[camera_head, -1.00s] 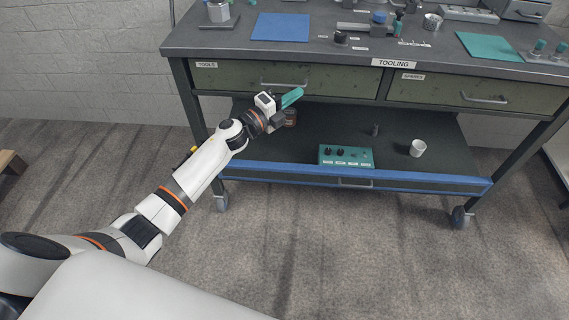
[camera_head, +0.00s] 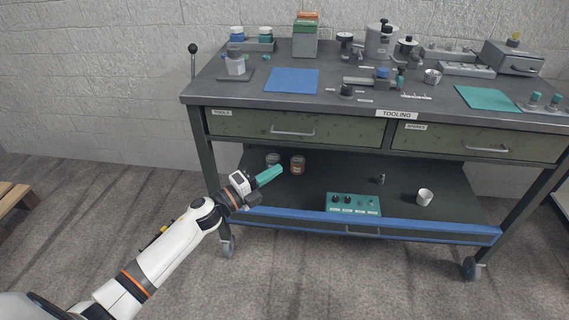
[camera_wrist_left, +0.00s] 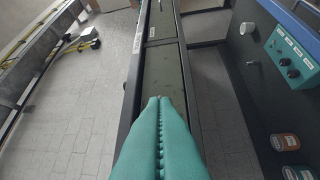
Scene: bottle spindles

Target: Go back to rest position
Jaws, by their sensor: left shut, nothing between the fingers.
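My left gripper (camera_head: 270,175) has teal fingers and is shut with nothing between them. In the head view it is in front of the workbench's left part, below the tools drawer (camera_head: 290,130) and near the lower shelf's left end. In the left wrist view its fingers (camera_wrist_left: 160,105) lie pressed together, with the bench's drawer fronts beyond them. My right gripper is not in view.
The bench top (camera_head: 340,98) holds a blue mat (camera_head: 292,81), a teal mat (camera_head: 486,97) and several fixtures. The lower shelf (camera_head: 400,180) holds a teal control box (camera_head: 353,204), a white cup (camera_head: 424,196) and two jars, one brown (camera_head: 298,165). A wooden pallet (camera_head: 14,196) lies at far left. The floor in front is clear.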

